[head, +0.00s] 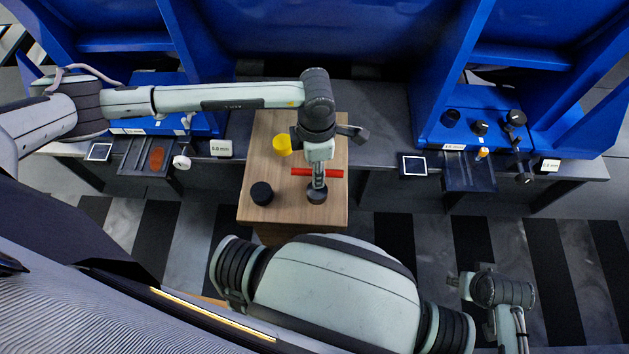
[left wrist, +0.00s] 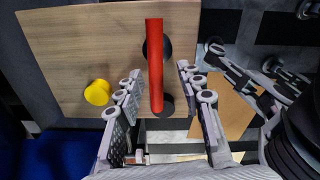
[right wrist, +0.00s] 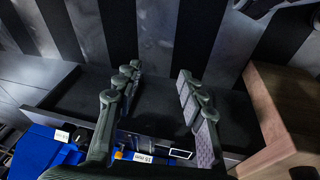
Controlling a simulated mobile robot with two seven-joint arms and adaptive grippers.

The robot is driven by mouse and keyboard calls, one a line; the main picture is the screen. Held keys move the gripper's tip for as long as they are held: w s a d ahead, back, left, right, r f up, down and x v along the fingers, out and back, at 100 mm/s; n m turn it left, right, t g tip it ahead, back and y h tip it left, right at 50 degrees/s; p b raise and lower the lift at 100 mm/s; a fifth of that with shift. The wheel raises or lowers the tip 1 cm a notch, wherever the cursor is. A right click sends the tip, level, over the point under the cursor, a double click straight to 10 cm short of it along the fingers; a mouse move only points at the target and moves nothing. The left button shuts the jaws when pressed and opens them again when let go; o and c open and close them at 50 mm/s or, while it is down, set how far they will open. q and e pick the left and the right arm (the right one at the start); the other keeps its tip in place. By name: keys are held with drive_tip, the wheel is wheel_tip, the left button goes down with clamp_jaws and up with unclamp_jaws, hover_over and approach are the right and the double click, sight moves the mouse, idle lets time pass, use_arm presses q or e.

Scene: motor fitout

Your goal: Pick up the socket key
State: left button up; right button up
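The socket key appears to be the tool with the red bar handle (head: 330,173) on the wooden table; its lower part is mostly hidden. A round black piece (head: 317,196) shows beside or beneath it. My left gripper (head: 318,183) is directly over the red bar. In the left wrist view, the red bar (left wrist: 156,70) runs between the spread fingers of my left gripper (left wrist: 158,75), with gaps on both sides. My right gripper (right wrist: 158,75) is open and empty, away from the table; it also shows in the head view (head: 458,283) at lower right.
The wooden table (head: 265,140) also carries a yellow cylinder (head: 282,145) and a black cylinder (head: 262,193). Blue stations stand left (head: 190,125) and right (head: 455,115), the right one bearing several black parts. Striped floor (head: 400,235) lies clear to the right of the table.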

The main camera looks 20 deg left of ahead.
sight(316, 197)
use_arm(q)
drive_tip(key=f, duration=0.7)
drive_tip(key=shift+w+d+f, duration=0.1)
drive_tip(key=shift+w+f, duration=0.05)
drive_tip(key=shift+w, duration=0.15)
clamp_jaws()
